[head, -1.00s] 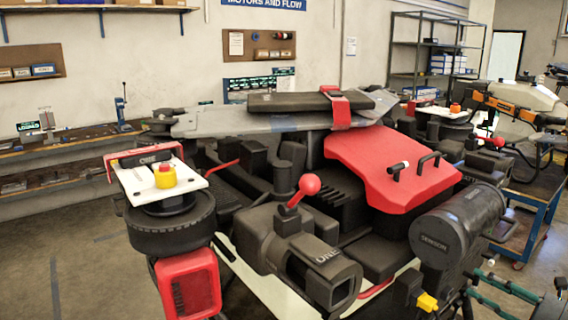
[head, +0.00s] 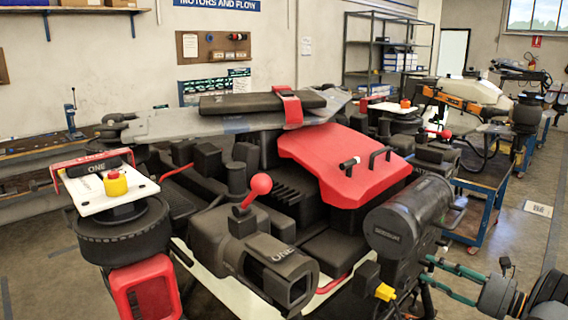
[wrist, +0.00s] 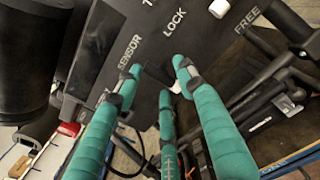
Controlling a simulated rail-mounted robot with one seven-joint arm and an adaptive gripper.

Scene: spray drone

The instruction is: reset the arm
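My gripper (head: 428,270) is at the lower right of the head view, with teal fingers pointing left toward the drone's side. In the wrist view my gripper (wrist: 155,72) has its fingers spread apart, with a small pale piece between the tips. The fingertips are close to a dark panel (wrist: 140,28) marked SENSOR, LOCK and FREE; I cannot tell whether they touch it. The drone (head: 345,165) has a red cover and grey arms. A black cylindrical sensor unit (head: 410,218) and a yellow connector (head: 385,292) are beside my gripper.
A red ball-topped lever (head: 260,184) and a yellow-red button (head: 116,183) stand on the drone's near side. A blue cart (head: 480,215) stands behind my gripper. Open floor (head: 505,245) lies at the right. Black bars (wrist: 275,100) are right of the fingers in the wrist view.

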